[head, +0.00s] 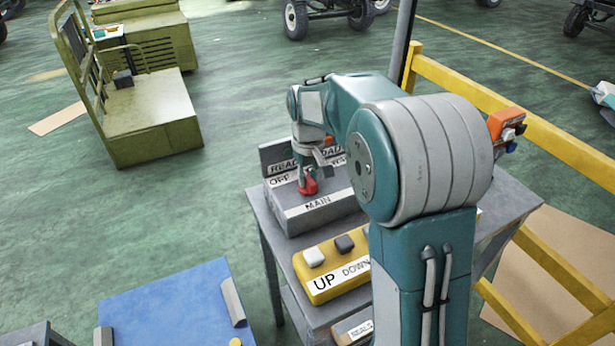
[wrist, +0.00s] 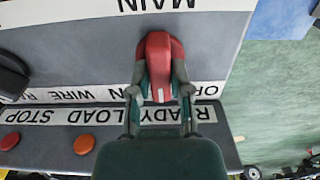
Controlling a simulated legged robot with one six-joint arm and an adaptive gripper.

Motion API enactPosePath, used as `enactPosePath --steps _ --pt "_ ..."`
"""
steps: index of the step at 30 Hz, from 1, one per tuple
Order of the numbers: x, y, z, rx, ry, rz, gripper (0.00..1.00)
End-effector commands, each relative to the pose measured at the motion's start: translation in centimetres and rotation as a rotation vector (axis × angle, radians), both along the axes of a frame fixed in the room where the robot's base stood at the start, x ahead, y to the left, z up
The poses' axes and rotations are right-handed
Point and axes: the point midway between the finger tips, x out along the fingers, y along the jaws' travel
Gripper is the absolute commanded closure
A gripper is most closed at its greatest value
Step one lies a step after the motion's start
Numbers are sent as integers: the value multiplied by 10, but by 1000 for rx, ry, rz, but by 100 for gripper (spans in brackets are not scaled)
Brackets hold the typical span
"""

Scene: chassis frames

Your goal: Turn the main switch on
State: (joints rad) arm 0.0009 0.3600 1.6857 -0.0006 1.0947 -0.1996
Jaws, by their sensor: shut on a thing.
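The main switch is a red handle (head: 309,187) on a grey control box (head: 325,214) labelled MAIN, near the word OFF. In the wrist view the red handle (wrist: 158,50) lies between the two fingers of my gripper (wrist: 159,78), with the lettering upside down. My gripper (head: 308,178) is shut on the handle from above, one finger at each side. The gripper and arm cover part of the box and its labels. I cannot tell the switch's exact setting.
A yellow UP/DOWN button box (head: 331,269) stands in front on the same grey table. Red (wrist: 10,141) and orange (wrist: 84,144) buttons sit on the panel by STOP and LOAD. A yellow rail (head: 520,128) runs behind right; a blue surface (head: 170,305) is front left.

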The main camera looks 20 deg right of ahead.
Motion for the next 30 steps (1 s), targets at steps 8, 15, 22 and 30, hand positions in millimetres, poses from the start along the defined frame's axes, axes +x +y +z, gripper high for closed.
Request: enactPosePath --steps 8,15,22,30 --pt "-1 1 -2 0 5 -262 100" --pt "-1 1 -3 0 6 -480 100" --pt "-1 1 -3 0 6 -647 100" --pt "-1 1 -3 -1 7 -764 100"
